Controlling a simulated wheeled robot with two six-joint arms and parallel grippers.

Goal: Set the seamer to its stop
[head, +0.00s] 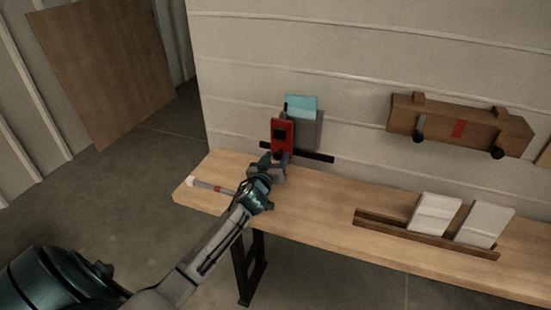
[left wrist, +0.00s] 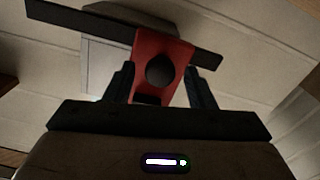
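A red block with a black round knob, which I take to be the seamer (head: 282,134), stands upright at the back of the bench, in front of a grey panel and a black bar (head: 316,157). In the left wrist view the red block (left wrist: 151,50) is in the middle, with the bar (left wrist: 75,20) crossing behind it. My left gripper (head: 273,161) is at its lower end. Its two fingers lie on either side of the red block, close to its edges; whether they press on it I cannot tell. My right gripper is not in view.
A wooden bench (head: 320,214) runs along the wall. A stick with a white tip and red band (head: 212,186) lies left of my gripper. A brown rack (head: 375,222) with two white slabs stands to the right. A wooden wall unit (head: 460,125) hangs above.

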